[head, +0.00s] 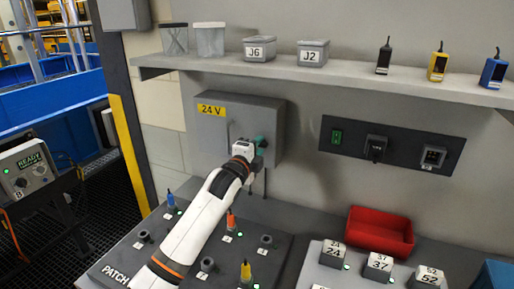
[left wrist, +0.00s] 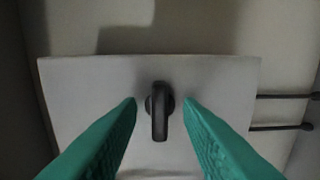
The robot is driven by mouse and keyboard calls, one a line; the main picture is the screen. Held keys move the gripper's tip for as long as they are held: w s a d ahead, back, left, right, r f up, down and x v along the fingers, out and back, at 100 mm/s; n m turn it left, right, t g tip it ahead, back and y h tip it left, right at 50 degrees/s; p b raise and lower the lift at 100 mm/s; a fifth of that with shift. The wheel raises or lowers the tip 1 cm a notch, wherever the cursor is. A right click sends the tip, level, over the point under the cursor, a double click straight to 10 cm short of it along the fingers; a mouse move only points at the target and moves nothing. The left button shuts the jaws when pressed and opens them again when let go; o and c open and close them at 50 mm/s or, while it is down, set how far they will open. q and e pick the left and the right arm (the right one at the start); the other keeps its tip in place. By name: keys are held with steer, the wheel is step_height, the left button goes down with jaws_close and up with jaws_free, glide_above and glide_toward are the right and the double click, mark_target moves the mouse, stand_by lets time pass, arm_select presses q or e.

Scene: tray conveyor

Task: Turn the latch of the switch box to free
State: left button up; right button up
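The switch box (head: 212,127) is a grey wall box with a yellow 24 V label, under the shelf. Its latch (left wrist: 160,112) is a dark handle on a round base on the box front (left wrist: 85,95), seen in the left wrist view. There the handle lies along the picture's vertical. My left gripper (head: 260,142) is at the right part of the box front in the head view. Its green fingers (left wrist: 160,108) are apart, one on each side of the latch, with a gap on both sides. In the head view the gripper hides the latch. My right gripper is not in view.
A shelf (head: 340,78) with bins and small devices runs above the box. A dark socket panel (head: 410,150) is on the wall to the right. Below are a patch panel (head: 130,262) with plugs, a red bin (head: 380,222) and numbered blocks (head: 378,266).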

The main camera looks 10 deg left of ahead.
arm_select(q)
jaws_close()
steer(key=shift+n, duration=0.3)
steer(key=n+p, duration=0.1)
steer(key=n, duration=0.1)
steer(key=shift+n, duration=0.4)
steer(key=n+p, duration=0.1)
steer(key=n, duration=0.4)
steer(key=shift+n+p, duration=0.3)
steer(key=shift+p, duration=0.05)
steer(key=n+p, duration=0.1)
steer(key=n, duration=0.3)
steer(key=shift+n+p, duration=0.6)
steer(key=shift+n, duration=1.8)
